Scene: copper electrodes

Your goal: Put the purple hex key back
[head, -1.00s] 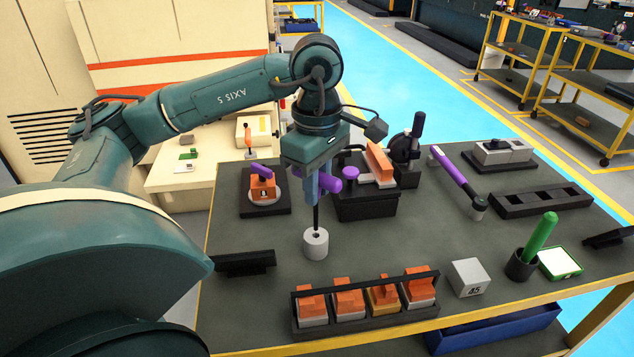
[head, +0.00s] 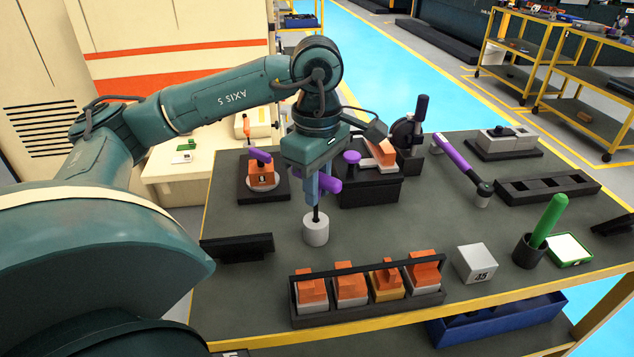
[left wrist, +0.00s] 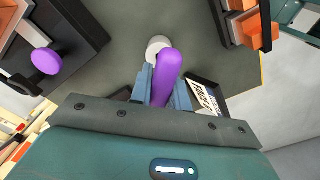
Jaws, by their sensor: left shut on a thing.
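The purple hex key (head: 330,186) has a purple handle and a thin dark shaft. My left gripper (head: 313,195) is shut on it above the small pale cylindrical holder (head: 316,231). The shaft points down with its lower end in or at the holder's top opening; how deep it goes is hidden. In the left wrist view the purple handle (left wrist: 168,68) lies between the blue fingers (left wrist: 163,92), and the holder (left wrist: 157,45) shows just beyond it. My right gripper is not in view.
A rack with several orange-topped blocks (head: 368,308) stands at the table's front. A grey 45 cube (head: 476,263) and a green-handled tool (head: 548,220) in a dark cup are to the right. A black block with a purple knob (head: 352,158) stands close behind the gripper.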

